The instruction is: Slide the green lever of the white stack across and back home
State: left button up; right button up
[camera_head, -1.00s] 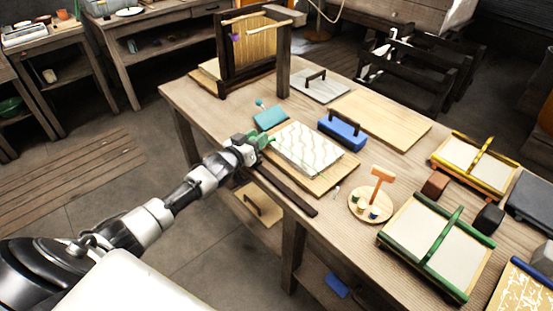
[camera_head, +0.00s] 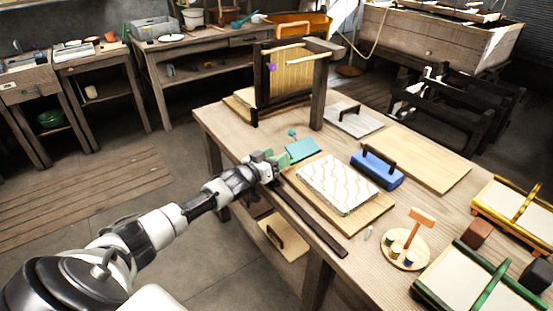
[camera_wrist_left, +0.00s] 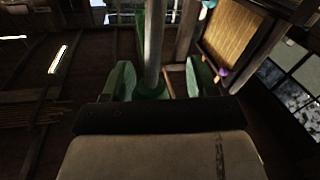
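The white stack (camera_head: 340,183) lies flat on a wooden board on the workbench, with faint wavy lines on its top. My left gripper (camera_head: 272,159) is at the bench's near edge, to the left of the stack and apart from it, close to a teal block. Green shows at its fingertips in the head view, but I cannot separate lever from fingers there. In the left wrist view, its two green fingers (camera_wrist_left: 160,80) stand apart. A green upright piece (camera_wrist_left: 150,84), perhaps the lever, shows between them beside a grey rod, with a gap to the right finger. My right gripper is not in view.
A teal block (camera_head: 302,150) and a blue block with a dark handle (camera_head: 377,170) flank the stack. A dark strip (camera_head: 311,221) runs along the near edge. A wooden frame (camera_head: 292,80) stands at the back. A round stand (camera_head: 404,252) sits to the right.

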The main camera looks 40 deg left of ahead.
pick_arm(q)
jog(key=shift+s+d, duration=0.1)
jog(key=shift+d, duration=0.05)
jog(key=shift+s+f, duration=0.15)
jog(key=shift+s, duration=0.35)
jog(key=s+a, duration=0.1)
jog(key=s, duration=0.8)
jog(key=shift+s+a, duration=0.3)
jog(key=shift+a, duration=0.1)
